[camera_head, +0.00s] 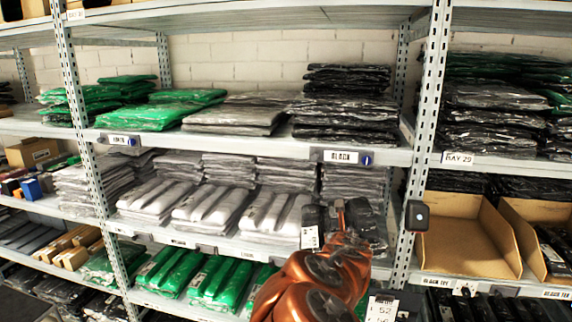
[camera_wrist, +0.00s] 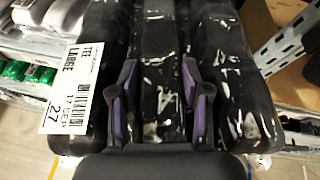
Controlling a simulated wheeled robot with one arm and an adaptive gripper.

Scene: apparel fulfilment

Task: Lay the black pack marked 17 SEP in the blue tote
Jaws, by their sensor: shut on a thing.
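The black pack (camera_wrist: 158,40) is glossy, folded and wrapped in clear plastic. Its white label (camera_wrist: 72,85) reads TEE LARGE, 17 SEP and 27. My gripper (camera_wrist: 158,108) is shut on the pack, with purple-padded fingers pressing on either side of its middle ridge. In the head view the pack (camera_head: 368,222) is held in front of the middle shelf, beside the right end of the grey packs. Its label (camera_head: 309,237) hangs at its left. My orange arm hides part of the pack and shelf there. I see no blue tote in either view.
Metal shelving fills the head view. Grey packs (camera_head: 215,207) lie on the middle shelf, green packs (camera_head: 195,278) below. An upright post (camera_head: 420,130) stands close to the right of the held pack. A cardboard bin (camera_head: 465,235) sits beyond it.

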